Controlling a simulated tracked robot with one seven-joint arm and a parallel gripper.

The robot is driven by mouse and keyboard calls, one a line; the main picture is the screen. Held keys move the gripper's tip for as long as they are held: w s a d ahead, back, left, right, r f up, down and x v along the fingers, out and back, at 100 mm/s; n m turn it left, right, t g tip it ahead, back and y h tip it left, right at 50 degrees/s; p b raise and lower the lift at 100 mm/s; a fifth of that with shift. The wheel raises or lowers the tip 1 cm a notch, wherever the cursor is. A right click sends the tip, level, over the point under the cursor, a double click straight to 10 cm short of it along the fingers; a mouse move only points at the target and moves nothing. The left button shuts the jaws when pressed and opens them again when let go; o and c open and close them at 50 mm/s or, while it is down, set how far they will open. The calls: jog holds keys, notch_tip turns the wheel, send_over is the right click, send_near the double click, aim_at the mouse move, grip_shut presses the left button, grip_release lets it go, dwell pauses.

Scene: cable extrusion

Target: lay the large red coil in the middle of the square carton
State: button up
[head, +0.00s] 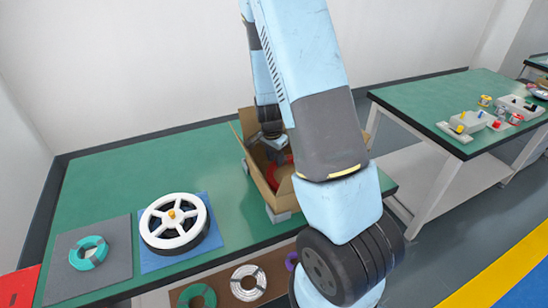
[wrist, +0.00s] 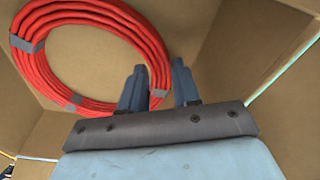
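The large red coil (wrist: 95,104) is a ring of red cable bound with grey bands. It is inside the square carton (wrist: 115,45), off to the left in the wrist view; a piece of it also shows in the head view (head: 285,172). The carton (head: 257,184) stands on the green table with its flaps up. My gripper (wrist: 160,70) reaches down into the carton. Its two fingers are apart, with the coil's right side between them. I cannot tell whether they press on it. In the head view my arm hides the fingertips and part of the carton.
A white spoked reel (head: 186,236) on a blue mat and a teal coil (head: 89,254) on a grey mat lie to the left. More coils (head: 248,283) are below the front edge. A second green table (head: 440,92) with small parts stands at right.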

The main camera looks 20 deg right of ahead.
jog(key=o, duration=0.3)
jog(key=shift+o, duration=0.2)
jog(key=shift+r, duration=0.15)
jog(key=s+a+r+n+t+y, duration=0.1)
jog(key=s+a+r+n, duration=0.15)
jog(key=r, duration=0.65)
jog(key=s+a+r+n+t, duration=0.15)
jog(key=s+r, duration=0.25)
jog(key=r, duration=0.5)
jog(key=s+a+r+n+y, duration=0.1)
jog(key=s+r+n, duration=0.2)
jog(key=r, duration=0.7)
jog(key=s+a+r+n+t, duration=0.1)
jog(key=s+r+n, duration=0.2)
jog(key=s, duration=0.4)
jog(key=s+a+r+n+t, duration=0.1)
jog(key=s+r+n, duration=0.2)
jog(key=s, duration=0.4)
jog(key=shift+a+r+n+h, duration=0.3)
jog(key=shift+a+r+h, duration=0.1)
jog(key=shift+r, duration=0.4)
jog(key=shift+t, duration=0.25)
